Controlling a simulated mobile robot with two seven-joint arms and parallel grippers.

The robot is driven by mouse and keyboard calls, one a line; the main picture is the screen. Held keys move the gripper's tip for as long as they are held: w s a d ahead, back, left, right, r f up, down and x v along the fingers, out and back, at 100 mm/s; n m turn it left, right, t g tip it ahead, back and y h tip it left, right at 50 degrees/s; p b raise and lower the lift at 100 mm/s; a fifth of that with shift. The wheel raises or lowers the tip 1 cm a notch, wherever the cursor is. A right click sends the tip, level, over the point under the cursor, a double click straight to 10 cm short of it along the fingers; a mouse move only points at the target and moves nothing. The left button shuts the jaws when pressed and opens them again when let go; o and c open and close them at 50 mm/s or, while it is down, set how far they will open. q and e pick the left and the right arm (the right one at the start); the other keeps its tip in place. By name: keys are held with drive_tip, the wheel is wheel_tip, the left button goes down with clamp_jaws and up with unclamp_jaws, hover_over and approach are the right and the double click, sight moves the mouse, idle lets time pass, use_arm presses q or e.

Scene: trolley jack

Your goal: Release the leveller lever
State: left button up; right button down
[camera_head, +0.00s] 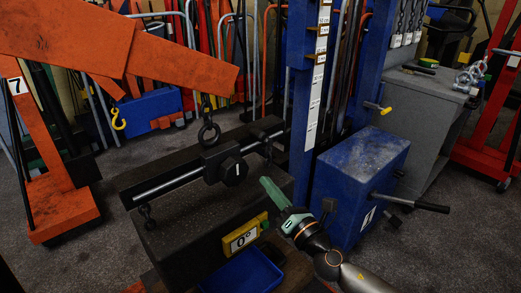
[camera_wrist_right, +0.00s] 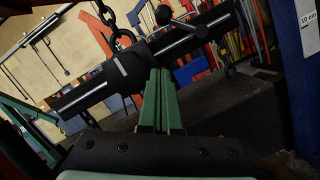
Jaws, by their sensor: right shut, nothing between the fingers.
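The load leveller (camera_head: 168,186) is a dark bar with a bright rod, hanging under a black ring (camera_head: 208,132) below the orange crane arm. A black hexagonal knob marked with a white line (camera_head: 235,172) sits at its middle. My left gripper is out of view.
A dark block (camera_head: 185,250) with a yellow "0°" sign (camera_head: 245,235) lies below the leveller. A blue tray (camera_head: 243,272) is in front. A blue post (camera_head: 308,90) and a blue box (camera_head: 360,165) with a handle (camera_head: 432,206) stand right of my gripper. The orange crane (camera_head: 60,212) stands left.

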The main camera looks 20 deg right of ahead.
sight(263, 138)
drive_tip(key=w+r+p, duration=0.2)
drive_tip(key=w+r, duration=0.2)
drive_tip(key=w, duration=0.3)
drive_tip(key=shift+w+d+r+p, duration=0.3)
drive_tip(key=shift+w+d+r, duration=0.05)
drive_tip(key=shift+w+r, duration=0.05)
drive_tip(key=shift+r, duration=0.1)
drive_tip(key=shift+d+r+m+p, duration=0.1)
drive_tip(key=shift+r+m+p, duration=0.1)
drive_tip(key=shift+m+p, duration=0.3)
